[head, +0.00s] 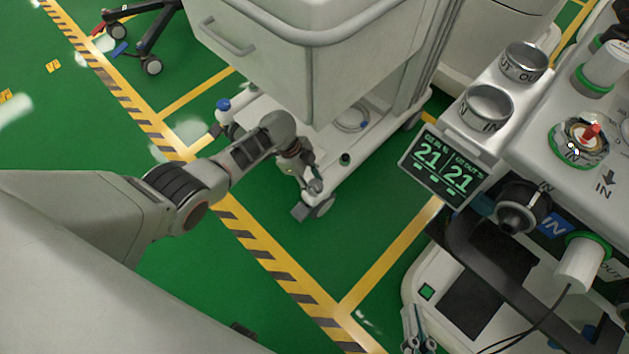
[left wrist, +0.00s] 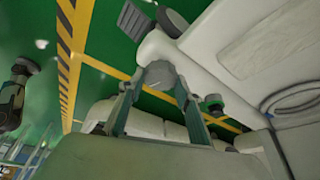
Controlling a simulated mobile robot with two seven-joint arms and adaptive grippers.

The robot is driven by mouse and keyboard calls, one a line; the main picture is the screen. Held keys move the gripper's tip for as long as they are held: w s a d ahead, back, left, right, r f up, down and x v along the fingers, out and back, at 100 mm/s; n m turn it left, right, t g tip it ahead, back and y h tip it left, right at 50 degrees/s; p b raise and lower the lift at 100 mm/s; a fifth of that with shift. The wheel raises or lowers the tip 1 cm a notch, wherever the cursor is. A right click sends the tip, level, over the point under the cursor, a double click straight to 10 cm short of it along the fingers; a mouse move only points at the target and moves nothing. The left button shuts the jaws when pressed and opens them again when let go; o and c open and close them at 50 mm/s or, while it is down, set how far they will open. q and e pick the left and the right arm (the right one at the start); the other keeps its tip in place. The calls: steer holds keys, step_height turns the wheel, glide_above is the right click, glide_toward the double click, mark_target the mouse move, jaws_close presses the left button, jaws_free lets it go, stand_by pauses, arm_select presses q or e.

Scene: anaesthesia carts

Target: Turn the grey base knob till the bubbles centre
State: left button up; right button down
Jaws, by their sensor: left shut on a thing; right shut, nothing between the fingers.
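In the left wrist view the grey base knob (left wrist: 161,75) sits between the two fingers of my left gripper (left wrist: 158,92), which are shut on it. In the head view my left arm reaches in from the left, and my left gripper (head: 311,183) is low at the near edge of the white cart base (head: 345,170). The knob is mostly hidden there by the gripper. My right gripper (head: 418,335) is at the bottom edge of the head view, shut and empty. I cannot make out any bubble clearly in either view.
A white drawer cart (head: 310,65) stands over the base. At the right is a machine with a display (head: 442,168) reading 21 and 21, gauges and IN/OUT ports.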

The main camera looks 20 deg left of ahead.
arm_select(q)
steer(key=shift+s+a+f, duration=0.15)
steer(key=shift+a+f, duration=0.05)
steer(key=o, duration=1.1)
steer(key=shift+r, duration=0.1)
steer(key=shift+a+r, duration=0.15)
steer(key=shift+r, duration=0.25)
steer(key=a, duration=1.2)
steer(key=shift+s+r, duration=0.15)
steer(key=shift+s, duration=0.15)
